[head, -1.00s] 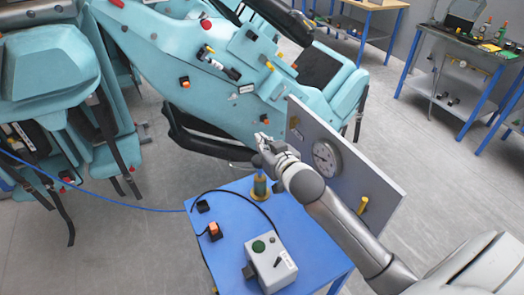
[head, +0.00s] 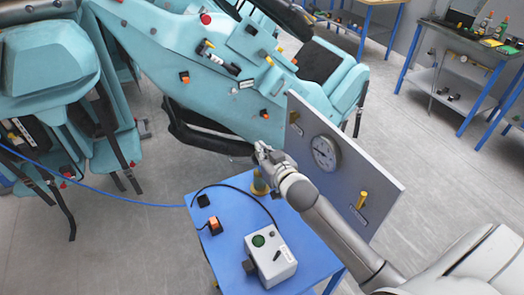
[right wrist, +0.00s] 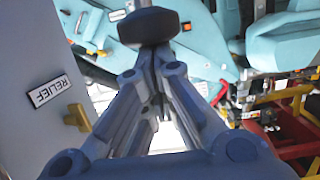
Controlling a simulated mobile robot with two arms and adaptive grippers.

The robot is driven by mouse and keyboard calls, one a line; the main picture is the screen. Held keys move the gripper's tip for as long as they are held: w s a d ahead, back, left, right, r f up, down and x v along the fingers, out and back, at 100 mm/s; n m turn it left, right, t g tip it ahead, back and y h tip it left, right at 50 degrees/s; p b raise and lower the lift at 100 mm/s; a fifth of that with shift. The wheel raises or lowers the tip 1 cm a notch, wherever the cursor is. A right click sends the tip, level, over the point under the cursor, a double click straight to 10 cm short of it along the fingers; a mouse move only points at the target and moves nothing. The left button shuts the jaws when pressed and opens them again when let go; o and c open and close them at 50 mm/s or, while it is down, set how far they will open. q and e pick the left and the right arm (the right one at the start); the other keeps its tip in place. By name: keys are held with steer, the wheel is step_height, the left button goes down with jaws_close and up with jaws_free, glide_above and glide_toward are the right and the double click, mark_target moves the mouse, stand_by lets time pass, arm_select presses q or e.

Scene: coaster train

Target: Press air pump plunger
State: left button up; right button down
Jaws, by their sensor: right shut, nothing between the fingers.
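The air pump (head: 259,186) is a small brass-coloured cylinder standing at the far edge of the blue table (head: 228,222). My right gripper (head: 262,152) is over its top and hides most of the plunger. In the right wrist view a dark round knob, the plunger handle (right wrist: 148,25), sits right at the tips of my right gripper (right wrist: 150,62). The fingers are shut with nothing between them. I cannot tell whether the tips touch the knob. My left gripper is not in view.
A grey panel with a round gauge (head: 326,153) and yellow lever (head: 362,200) stands close to my right arm. A RELIEF label (right wrist: 50,91) shows in the wrist view. A grey control box (head: 271,262) and cables lie on the table. Teal coaster cars (head: 215,75) stand behind.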

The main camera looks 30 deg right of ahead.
step_height(320, 180, down, 5)
steer(key=shift+s+r+b, duration=0.1)
steer(key=shift+b, duration=0.65)
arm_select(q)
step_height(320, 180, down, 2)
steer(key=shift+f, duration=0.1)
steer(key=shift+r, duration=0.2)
arm_select(e)
steer(key=shift+r, duration=0.1)
steer(key=shift+r+p, duration=0.3)
steer(key=shift+p, duration=0.2)
step_height(320, 180, up, 4)
steer(key=p, duration=0.4)
steer(key=shift+r, duration=0.2)
arm_select(q)
steer(key=b, duration=0.2)
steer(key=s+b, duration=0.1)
steer(key=b, duration=0.1)
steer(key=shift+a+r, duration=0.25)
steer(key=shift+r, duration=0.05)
arm_select(e)
steer(key=v, duration=0.9)
steer(key=shift+s+f, duration=0.15)
steer(key=shift+s, duration=0.2)
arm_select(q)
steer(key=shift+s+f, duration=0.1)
arm_select(e)
steer(key=shift+w+a, duration=0.1)
steer(key=shift+a, duration=0.05)
